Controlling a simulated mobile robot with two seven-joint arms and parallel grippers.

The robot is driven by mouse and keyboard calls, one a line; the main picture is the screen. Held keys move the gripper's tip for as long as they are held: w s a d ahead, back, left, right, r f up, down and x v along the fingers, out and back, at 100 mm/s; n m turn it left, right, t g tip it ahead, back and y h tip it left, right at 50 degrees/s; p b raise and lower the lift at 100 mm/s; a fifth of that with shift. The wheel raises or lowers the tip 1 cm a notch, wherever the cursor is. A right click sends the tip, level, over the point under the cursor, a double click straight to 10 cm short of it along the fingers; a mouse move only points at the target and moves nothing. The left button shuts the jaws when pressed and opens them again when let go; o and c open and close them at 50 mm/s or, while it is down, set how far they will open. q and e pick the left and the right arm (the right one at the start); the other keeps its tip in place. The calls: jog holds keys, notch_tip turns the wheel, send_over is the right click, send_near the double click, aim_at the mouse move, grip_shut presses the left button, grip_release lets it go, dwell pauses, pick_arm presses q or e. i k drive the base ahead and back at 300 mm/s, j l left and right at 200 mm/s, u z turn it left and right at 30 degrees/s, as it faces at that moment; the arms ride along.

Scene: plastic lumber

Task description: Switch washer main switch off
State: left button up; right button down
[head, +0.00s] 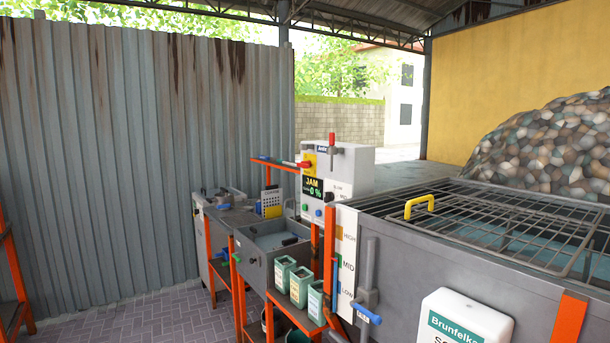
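A grey control box (350,171) stands at the middle of the head view, behind the near grey tank. Its front carries a yellow plate (309,158) with a red handle (303,164) that points left, which looks like the main switch. Below it a dark display (313,187) reads "JAM" and "0 %". A green button (305,207) and a blue one (318,212) sit under the display. Another red-tipped lever (332,140) stands upright on the box's upper part. Neither gripper is in view.
The grey tank (400,240) with a wire grate and yellow handle (419,206) fills the right foreground. A level scale (347,262) marked HIGH, MID, LOW is on its end. Green-white containers (300,286) sit on an orange-framed shelf. Paved floor (130,318) is open at left.

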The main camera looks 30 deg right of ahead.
aim_at(306, 165)
jog(key=i+l+z, duration=0.35)
jog(key=i, duration=0.95)
jog(key=i+z, duration=0.3)
jog(key=i, duration=1)
